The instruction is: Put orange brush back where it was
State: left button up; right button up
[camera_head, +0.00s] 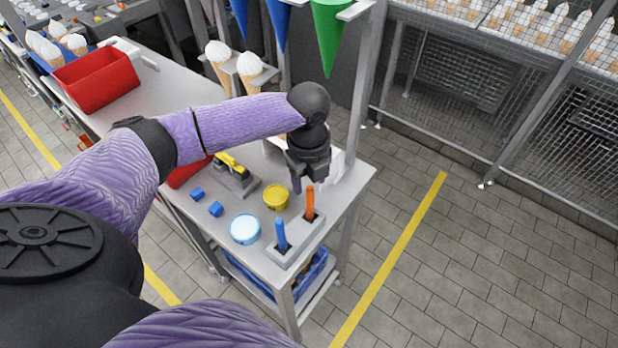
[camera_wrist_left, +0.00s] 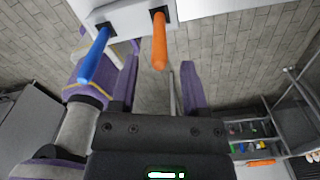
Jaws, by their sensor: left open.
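The orange brush (camera_head: 310,201) stands upright in the rear slot of a grey two-slot holder (camera_head: 284,259) at the table's near right corner. The blue brush (camera_head: 281,234) stands in the front slot. My left gripper (camera_head: 309,180) is open, just above and behind the orange handle. In the left wrist view the orange handle (camera_wrist_left: 159,42) shows with its free end between the two purple fingers (camera_wrist_left: 160,68), with gaps on both sides. The blue handle (camera_wrist_left: 95,55) lies outside the fingers. The lower parts of both brushes are hidden in the holder. My right gripper is out of view.
Beside the holder are a yellow tub (camera_head: 276,198), a light blue round tub (camera_head: 245,229) and two small blue blocks (camera_head: 216,209). A grey and yellow tool (camera_head: 236,178) lies farther back. A post (camera_head: 360,90) rises behind my gripper. Floor right of the table is clear.

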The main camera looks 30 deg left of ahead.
pick_arm(q)
notch_tip(320, 180, up, 12)
jog(key=p, duration=0.2)
jog(key=shift+f, duration=0.15)
